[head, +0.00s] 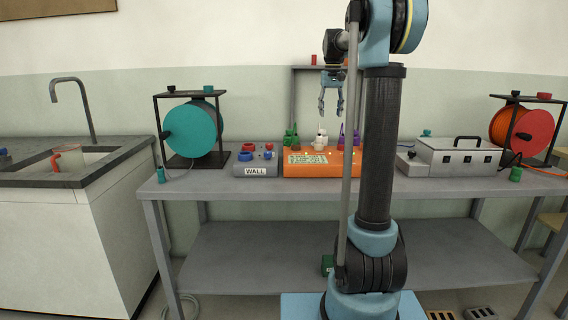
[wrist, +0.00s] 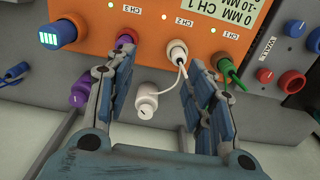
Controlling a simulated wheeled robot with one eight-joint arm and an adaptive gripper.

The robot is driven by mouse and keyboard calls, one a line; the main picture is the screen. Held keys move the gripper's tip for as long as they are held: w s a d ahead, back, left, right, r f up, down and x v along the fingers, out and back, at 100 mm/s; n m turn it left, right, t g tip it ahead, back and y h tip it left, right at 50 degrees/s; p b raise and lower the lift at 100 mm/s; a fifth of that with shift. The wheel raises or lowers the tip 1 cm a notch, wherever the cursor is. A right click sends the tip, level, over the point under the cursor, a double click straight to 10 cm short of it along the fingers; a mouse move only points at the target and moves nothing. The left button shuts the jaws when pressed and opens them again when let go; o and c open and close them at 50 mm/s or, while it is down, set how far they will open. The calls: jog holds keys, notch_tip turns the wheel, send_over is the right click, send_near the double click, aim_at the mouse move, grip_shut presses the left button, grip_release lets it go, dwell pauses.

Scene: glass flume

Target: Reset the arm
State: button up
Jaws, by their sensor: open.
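My gripper (head: 331,97) hangs with its fingers down above the bench, over the orange box (head: 300,171). It is open and empty. In the wrist view my gripper (wrist: 157,85) has its two blue fingers apart, with a white connector (wrist: 177,50) plugged at CH 2 between and beyond them. A loose white cap (wrist: 146,103) on a thin strap lies below that connector, apart from both fingers as far as I can tell. A purple connector (wrist: 126,40) is at CH 3, partly behind the left finger. A green connector (wrist: 226,66) is at CH 1.
A grey WALL box (head: 256,170) stands left of the orange box on the grey bench (head: 215,186). A teal reel (head: 193,130) stands at the left, an orange-red reel (head: 520,130) at the right. A grey case (head: 458,156) stands right. A sink counter (head: 110,158) is far left.

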jog(key=s+f, duration=0.3)
jog(key=s, duration=0.9)
jog(key=s+f+t, duration=0.2)
jog(key=s+f, duration=2.4)
jog(key=s, duration=0.4)
jog(key=shift+s, duration=0.35)
